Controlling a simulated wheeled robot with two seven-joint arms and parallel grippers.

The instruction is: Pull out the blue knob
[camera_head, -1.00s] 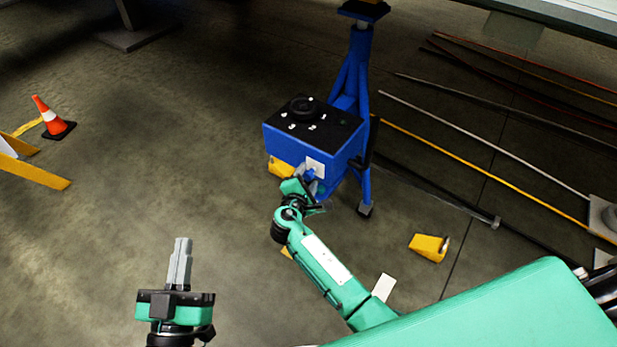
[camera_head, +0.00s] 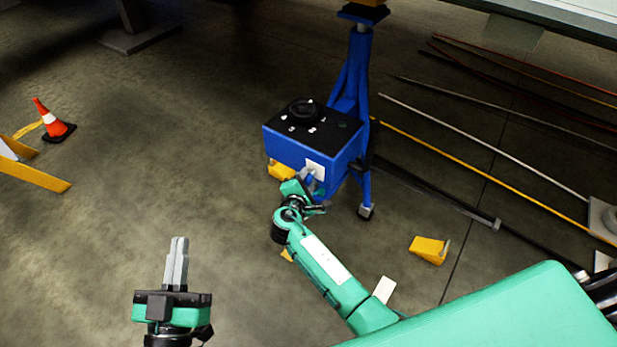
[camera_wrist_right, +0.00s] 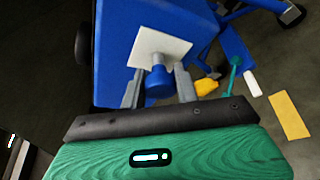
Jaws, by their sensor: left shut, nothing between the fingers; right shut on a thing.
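The blue knob (camera_wrist_right: 158,84) sticks out from a white square plate (camera_wrist_right: 160,48) on the side of a blue box (camera_head: 290,152). My right gripper (camera_head: 309,178) is at that plate, and its two fingers flank the knob in the right wrist view (camera_wrist_right: 159,73). It is shut on the knob. In the head view the knob is mostly hidden by the gripper. My left gripper (camera_head: 178,245) is shut and empty, pointing up over the bare floor, well away from the box.
The box has a black top with a round black dial (camera_head: 303,111) and stands against a blue jack stand (camera_head: 357,90). Yellow blocks (camera_head: 429,250) lie on the floor. Long rods (camera_head: 480,170) lie at right. An orange cone (camera_head: 50,118) stands at left, with clear floor between.

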